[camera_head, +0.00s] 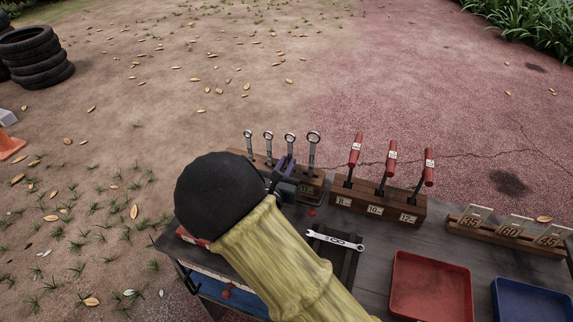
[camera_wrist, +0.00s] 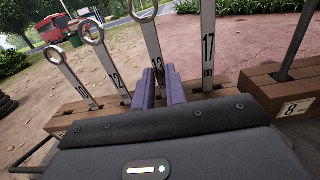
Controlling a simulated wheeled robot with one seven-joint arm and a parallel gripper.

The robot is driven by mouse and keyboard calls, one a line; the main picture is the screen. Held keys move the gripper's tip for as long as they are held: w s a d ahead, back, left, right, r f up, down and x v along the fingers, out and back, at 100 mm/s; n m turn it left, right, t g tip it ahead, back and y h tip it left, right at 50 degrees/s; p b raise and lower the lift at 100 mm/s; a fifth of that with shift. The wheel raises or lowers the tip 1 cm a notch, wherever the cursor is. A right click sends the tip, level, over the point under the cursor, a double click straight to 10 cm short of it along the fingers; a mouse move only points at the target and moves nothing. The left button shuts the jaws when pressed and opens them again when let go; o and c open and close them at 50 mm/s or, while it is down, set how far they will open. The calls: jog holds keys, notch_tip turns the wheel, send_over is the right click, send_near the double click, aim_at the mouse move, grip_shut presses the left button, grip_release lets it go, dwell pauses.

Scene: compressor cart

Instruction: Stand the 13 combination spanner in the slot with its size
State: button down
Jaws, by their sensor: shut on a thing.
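The 13 spanner (camera_wrist: 152,40) stands upright, ring end up, over the wooden spanner rack (camera_wrist: 232,84), between the 12 and 17 spanners. It also shows in the head view (camera_head: 290,147). My gripper (camera_wrist: 160,88) is shut on its shaft with purple fingers, one on each side of the number. Its lower end and the slot under it are hidden by my gripper, so I cannot tell how deep it sits. The 10 spanner (camera_wrist: 66,68), the 12 spanner (camera_wrist: 103,55) and the 17 spanner (camera_wrist: 208,40) stand in the rack beside it.
A second wooden block (camera_head: 375,209) with red-handled tools stands right of the rack. A loose spanner (camera_head: 335,239) lies on a dark holder in front. A red tray (camera_head: 430,285), a blue tray (camera_head: 532,301) and a block of numbered plates (camera_head: 505,236) are further right.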

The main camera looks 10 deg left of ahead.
jog(key=shift+f, duration=0.2)
jog(key=c, duration=1.4)
grip_release()
jog(key=shift+o, duration=0.2)
jog(key=shift+s, duration=0.1)
jog(key=s+a, duration=0.1)
jog(key=s, duration=0.6)
jog(key=shift+s+p, duration=0.25)
jog(key=shift+p, duration=0.1)
jog(key=shift+w, duration=0.1)
jog(key=shift+r, duration=0.1)
